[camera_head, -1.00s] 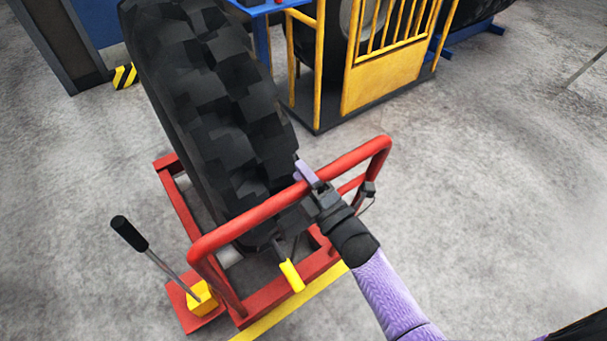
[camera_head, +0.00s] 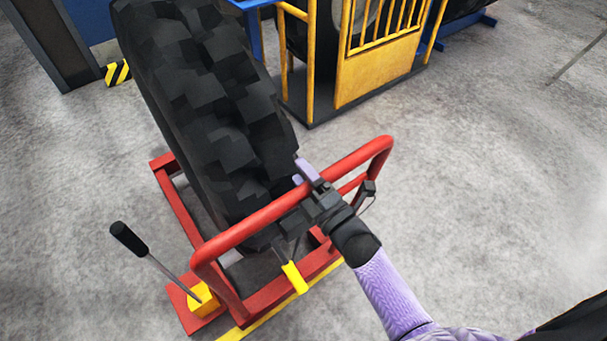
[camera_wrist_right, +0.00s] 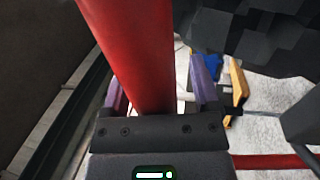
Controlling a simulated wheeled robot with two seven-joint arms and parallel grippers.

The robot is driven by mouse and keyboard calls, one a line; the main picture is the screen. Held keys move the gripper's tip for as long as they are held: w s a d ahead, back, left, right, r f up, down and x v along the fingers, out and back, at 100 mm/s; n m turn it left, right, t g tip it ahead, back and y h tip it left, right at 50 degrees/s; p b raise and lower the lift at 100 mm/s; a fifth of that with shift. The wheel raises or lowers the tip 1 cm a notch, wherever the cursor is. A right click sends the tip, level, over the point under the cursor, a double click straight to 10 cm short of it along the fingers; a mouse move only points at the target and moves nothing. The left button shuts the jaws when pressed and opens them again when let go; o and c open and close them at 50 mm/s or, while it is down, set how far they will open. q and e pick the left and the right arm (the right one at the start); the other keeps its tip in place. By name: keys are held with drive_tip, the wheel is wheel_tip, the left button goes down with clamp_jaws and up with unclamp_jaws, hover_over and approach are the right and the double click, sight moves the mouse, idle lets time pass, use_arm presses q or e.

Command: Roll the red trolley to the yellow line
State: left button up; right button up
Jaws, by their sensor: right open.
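The red trolley (camera_head: 252,306) carries a big black tyre (camera_head: 200,110), which leans to the upper left. Its handle rail (camera_head: 245,224) rises on the near side. My right gripper (camera_head: 303,172) is at the rail. In the wrist view my right gripper (camera_wrist_right: 158,82) is open, with one purple finger on each side of the red bar (camera_wrist_right: 130,45); I cannot tell whether they touch it. The yellow line (camera_head: 238,333) runs along the trolley's near edge, partly hidden under the frame. My left gripper is not in view.
A lever with a black grip (camera_head: 128,238) stands at the trolley's left corner, and a yellow-handled part (camera_head: 294,278) is under the rail. A yellow cage (camera_head: 378,72) stands behind the trolley. The floor to the right is clear.

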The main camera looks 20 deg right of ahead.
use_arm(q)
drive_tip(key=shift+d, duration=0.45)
use_arm(e)
drive_tip(key=v, duration=1)
